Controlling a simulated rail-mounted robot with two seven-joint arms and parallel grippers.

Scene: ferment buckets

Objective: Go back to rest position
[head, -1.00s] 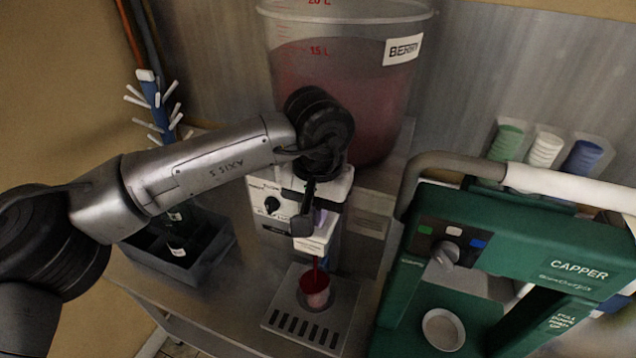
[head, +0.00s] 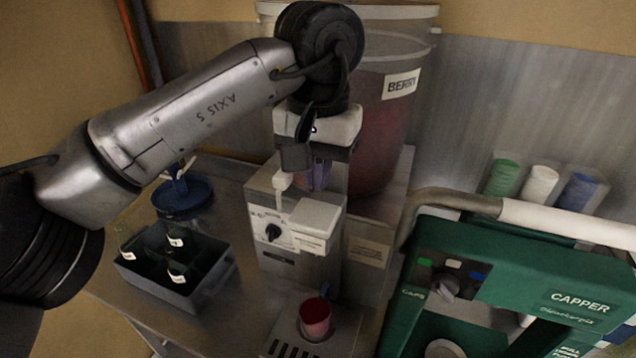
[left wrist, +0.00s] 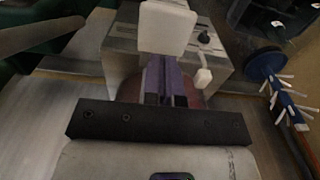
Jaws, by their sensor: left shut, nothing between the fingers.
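My left gripper (head: 318,176) is shut and empty. In the head view it hangs above the back of the metal dispenser (head: 290,250), in front of the berry bucket (head: 384,112). In the left wrist view its purple fingers (left wrist: 165,82) are together, with the dispenser's white part (left wrist: 166,28) just beyond them. A red cup (head: 315,317) stands on the slotted drip tray below the dispenser, holding red liquid. My right gripper is in neither view.
A grey divided crate (head: 180,292) with labelled compartments sits left of the dispenser. A blue-based rack (head: 183,196) stands behind it. The green capper (head: 520,290) with a thick handle is at right, with green, white and blue cap stacks behind it.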

